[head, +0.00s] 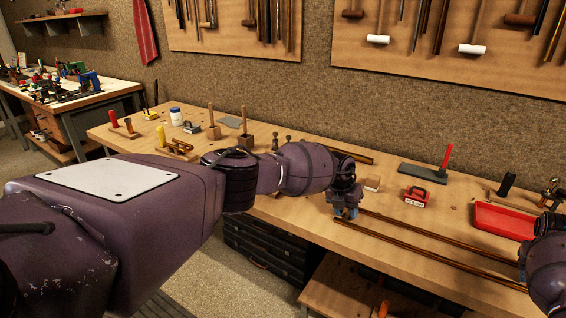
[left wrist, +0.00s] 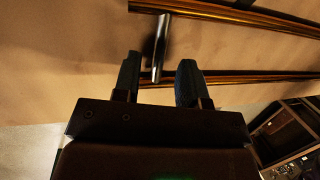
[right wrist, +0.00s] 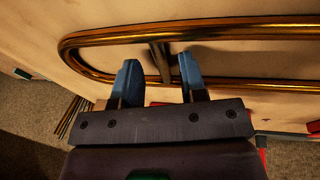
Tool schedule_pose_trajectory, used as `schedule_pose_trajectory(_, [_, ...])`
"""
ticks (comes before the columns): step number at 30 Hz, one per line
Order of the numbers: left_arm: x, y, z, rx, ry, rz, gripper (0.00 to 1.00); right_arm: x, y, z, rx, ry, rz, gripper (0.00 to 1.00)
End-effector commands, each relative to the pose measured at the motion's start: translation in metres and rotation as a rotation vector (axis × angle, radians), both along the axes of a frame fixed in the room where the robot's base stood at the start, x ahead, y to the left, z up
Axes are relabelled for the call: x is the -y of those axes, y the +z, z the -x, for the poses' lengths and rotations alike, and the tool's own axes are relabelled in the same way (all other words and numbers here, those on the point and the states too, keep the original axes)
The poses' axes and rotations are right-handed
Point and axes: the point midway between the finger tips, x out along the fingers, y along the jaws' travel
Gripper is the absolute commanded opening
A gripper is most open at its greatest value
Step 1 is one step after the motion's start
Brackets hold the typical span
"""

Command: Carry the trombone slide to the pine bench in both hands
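The trombone slide (head: 430,256), two long parallel brass tubes, lies along the front of a wooden bench top (head: 300,208). My left gripper (head: 347,212) is at its left end. In the left wrist view, the open left fingers (left wrist: 158,72) stand either side of a silver cross brace (left wrist: 161,45), with gaps showing. My right gripper (head: 523,268) is at the right picture edge, partly cut off. In the right wrist view, the open right fingers (right wrist: 160,74) straddle another brace (right wrist: 160,58) near the slide's rounded bow (right wrist: 68,45). I cannot tell which surface is the pine bench.
A red tray (head: 503,221), a red box (head: 416,197) and a grey plate with a red-handled tool (head: 424,174) lie behind the slide. A low wooden bench (head: 350,290) stands below the front edge. Another workbench (head: 95,92) with tools is at back left.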

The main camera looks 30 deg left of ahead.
Motion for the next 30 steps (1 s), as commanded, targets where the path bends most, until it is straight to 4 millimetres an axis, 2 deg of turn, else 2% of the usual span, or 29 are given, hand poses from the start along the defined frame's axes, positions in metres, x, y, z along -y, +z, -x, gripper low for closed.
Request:
schedule_pose_trajectory(8, [-0.006, 0.025, 0.004, 0.003, -0.001, -0.001, 0.39, 0.0, 0.0, 0.0, 0.0, 0.0, 0.0, 0.39])
schedule_pose_trajectory(21, [-0.02, 0.096, 0.017, 0.004, 0.0, -0.001, 0.39, 0.0, 0.0, 0.0, 0.0, 0.0, 0.0, 0.39])
schedule_pose_trajectory(25, [-0.022, 0.109, 0.019, 0.004, 0.0, 0.0, 0.39, 0.0, 0.0, 0.0, 0.0, 0.0, 0.0, 0.39])
schedule_pose_trajectory(30, [-0.023, 0.116, 0.021, 0.003, 0.001, 0.0, 0.39, 0.0, 0.001, 0.0, 0.0, 0.0, 0.0, 0.39])
